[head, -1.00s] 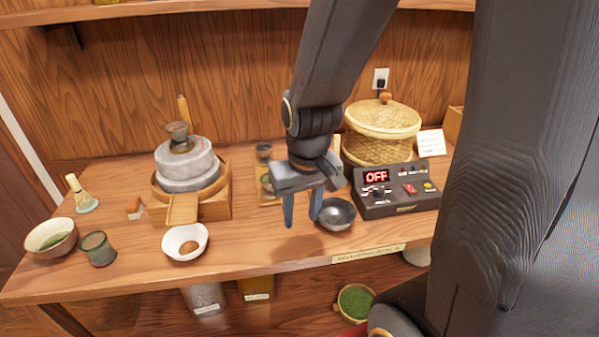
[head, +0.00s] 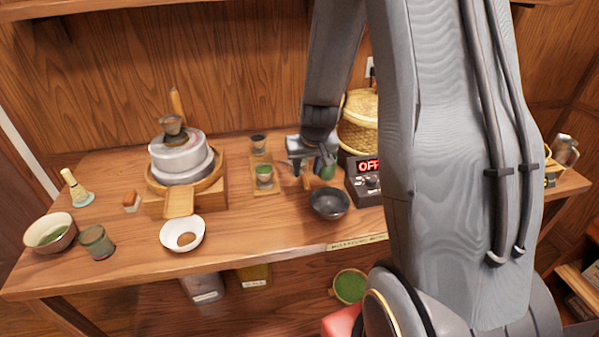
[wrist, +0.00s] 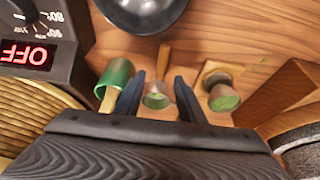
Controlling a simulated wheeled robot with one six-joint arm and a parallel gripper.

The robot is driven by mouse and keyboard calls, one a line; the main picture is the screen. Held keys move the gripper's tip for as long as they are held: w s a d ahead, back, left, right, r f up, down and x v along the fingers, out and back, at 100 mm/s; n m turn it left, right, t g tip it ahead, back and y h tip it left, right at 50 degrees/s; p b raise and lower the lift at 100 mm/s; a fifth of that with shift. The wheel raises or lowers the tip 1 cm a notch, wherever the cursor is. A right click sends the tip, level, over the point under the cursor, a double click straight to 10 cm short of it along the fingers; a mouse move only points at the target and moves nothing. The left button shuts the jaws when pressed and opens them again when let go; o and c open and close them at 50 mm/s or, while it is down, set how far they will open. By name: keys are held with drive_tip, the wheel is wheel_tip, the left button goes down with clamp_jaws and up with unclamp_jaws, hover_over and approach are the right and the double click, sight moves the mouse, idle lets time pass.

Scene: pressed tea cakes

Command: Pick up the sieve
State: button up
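The sieve (wrist: 156,101), a small round piece with green in it and a thin wooden handle, shows in the wrist view between my two fingers. My gripper (wrist: 159,80) is open around it, with a gap visible on both sides. In the head view my gripper (head: 305,172) is low over the back of the table, behind the dark bowl (head: 330,204). There the sieve is mostly hidden by my gripper, and I cannot make it out clearly.
A green cup with a wooden tool (wrist: 115,78) is close beside one finger. A small cup with green powder (wrist: 222,95) is near the other. The control box (head: 366,182) and woven basket (head: 358,138) stand right, the stone mill (head: 182,160) left.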

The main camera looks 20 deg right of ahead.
sight(304, 178)
drive_tip(key=shift+b+x, duration=1.6)
drive_tip(key=shift+x, duration=0.75)
drive_tip(key=shift+s, duration=0.1)
drive_tip(key=shift+c, duration=0.4)
clamp_jaws()
